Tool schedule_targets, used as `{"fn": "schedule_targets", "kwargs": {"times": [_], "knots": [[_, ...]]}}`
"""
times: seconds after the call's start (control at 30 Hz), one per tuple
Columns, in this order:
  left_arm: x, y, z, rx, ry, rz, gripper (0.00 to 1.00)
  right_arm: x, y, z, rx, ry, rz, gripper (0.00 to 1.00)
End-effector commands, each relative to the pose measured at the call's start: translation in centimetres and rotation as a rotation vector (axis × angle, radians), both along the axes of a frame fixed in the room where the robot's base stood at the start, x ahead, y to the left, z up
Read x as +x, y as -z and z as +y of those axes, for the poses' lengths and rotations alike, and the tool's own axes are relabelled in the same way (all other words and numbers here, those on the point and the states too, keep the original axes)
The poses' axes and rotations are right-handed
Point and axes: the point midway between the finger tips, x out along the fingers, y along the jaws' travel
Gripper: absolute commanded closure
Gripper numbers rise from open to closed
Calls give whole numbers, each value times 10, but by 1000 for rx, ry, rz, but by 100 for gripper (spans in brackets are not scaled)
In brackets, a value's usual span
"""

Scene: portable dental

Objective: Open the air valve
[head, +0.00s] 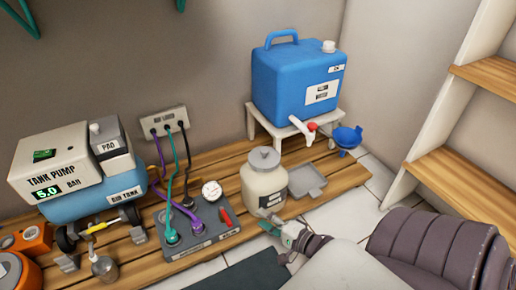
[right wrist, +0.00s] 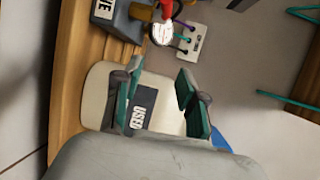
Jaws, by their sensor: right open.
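A dark grey valve box (head: 203,234) lies on the wooden pallet, with a round white gauge (head: 212,191), a red lever (head: 226,216) and plugged-in hoses. In the right wrist view, part of the box (right wrist: 122,22), the gauge (right wrist: 162,34) and the red lever (right wrist: 166,8) show at the top, cut by the frame edge. My right gripper (head: 283,230) is open, just in front of the cream jar (head: 263,187). In the right wrist view, its fingers (right wrist: 163,103) stand apart before the jar's "USED" label (right wrist: 141,110). My left gripper is out of view.
The tank pump (head: 55,165) stands left on the pallet (head: 135,255). A blue water container (head: 297,80) sits on a white stand (head: 262,123) behind the jar. Shelves (head: 465,185) stand far right.

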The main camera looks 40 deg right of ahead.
Motion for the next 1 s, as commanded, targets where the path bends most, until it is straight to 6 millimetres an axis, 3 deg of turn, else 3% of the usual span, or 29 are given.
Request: {"fn": "schedule_targets", "kwargs": {"times": [0.07,0.47,1.0], "knots": [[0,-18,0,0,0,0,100,-14,-11,-1,-9,-1,8,59],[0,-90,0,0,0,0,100,-21,-36,33,-356,-94,181,59],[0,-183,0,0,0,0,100,-47,-79,73,-780,-332,396,59]]}}
